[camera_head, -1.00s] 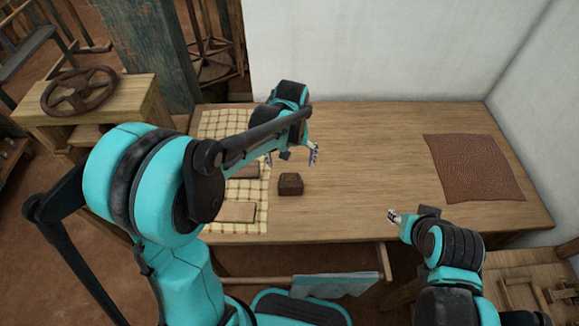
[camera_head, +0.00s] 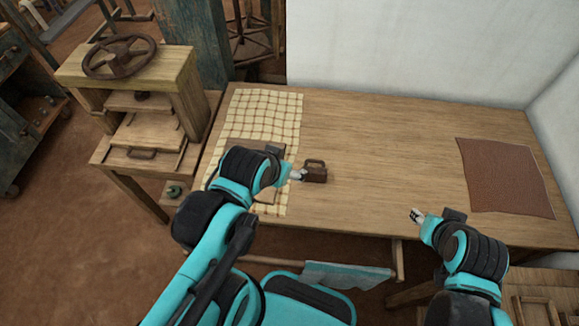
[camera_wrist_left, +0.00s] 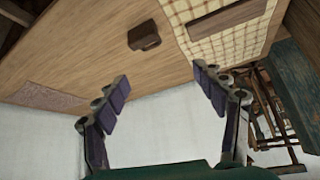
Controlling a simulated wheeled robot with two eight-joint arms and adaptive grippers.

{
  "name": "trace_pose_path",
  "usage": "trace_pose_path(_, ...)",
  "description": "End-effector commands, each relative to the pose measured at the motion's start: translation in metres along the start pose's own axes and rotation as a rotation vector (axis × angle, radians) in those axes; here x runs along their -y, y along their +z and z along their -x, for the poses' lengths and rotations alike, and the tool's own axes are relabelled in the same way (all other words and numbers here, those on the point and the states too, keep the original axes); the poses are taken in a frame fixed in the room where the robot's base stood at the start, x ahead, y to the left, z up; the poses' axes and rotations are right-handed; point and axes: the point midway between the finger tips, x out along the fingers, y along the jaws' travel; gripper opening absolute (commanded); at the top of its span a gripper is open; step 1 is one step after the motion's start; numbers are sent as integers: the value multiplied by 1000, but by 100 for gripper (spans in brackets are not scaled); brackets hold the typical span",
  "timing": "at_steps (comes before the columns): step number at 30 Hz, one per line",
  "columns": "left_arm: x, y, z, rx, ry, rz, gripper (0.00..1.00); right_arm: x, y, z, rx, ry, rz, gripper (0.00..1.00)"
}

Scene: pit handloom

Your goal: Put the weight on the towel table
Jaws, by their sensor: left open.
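The weight (camera_head: 315,171) is a small dark brown block with a handle on top. It stands on the wooden table (camera_head: 380,150), just right of the checked towel (camera_head: 265,106). It also shows in the left wrist view (camera_wrist_left: 144,37), beyond the fingers. My left gripper (camera_head: 295,174) appears just left of the weight in the head view. In the left wrist view its fingers (camera_wrist_left: 157,90) are spread and empty, apart from the weight. My right gripper (camera_head: 416,215) is over the table's front part, right of the weight; its opening is too small to judge.
Flat wooden pieces lie on the towel, partly behind my left arm. A reddish-brown mat (camera_head: 505,178) lies at the table's right. A wooden stand with a dark wheel (camera_head: 119,56) is at the left. White walls bound the back and right. The table's middle is clear.

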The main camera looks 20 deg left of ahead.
Motion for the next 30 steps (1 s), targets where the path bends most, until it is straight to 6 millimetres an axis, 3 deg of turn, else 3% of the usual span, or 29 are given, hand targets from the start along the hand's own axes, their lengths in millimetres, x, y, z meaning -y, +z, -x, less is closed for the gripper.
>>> trace_pose_path(1, -1, -4, -2, 9, 2, -25, 48, 0, 0, 0, 0, 0, 0, 40)
trace_pose_path(3, -2, -9, -6, 39, 7, -86, 36, 0, 0, -1, 0, 0, 0, 40)
trace_pose_path(8, -10, -28, -31, 151, 39, -321, 36, 0, 2, -2, 0, 0, 0, 40)
trace_pose_path(15, -24, -45, -90, 329, 148, -716, 36, 0, 4, -5, 0, 0, 0, 40)
trace_pose_path(24, -42, -38, -171, 485, 334, -1123, 36, 0, 5, -7, 0, 0, 0, 40)
trace_pose_path(30, -46, -30, -194, 519, 395, -1226, 36, 0, 6, -8, 0, 0, 0, 40)
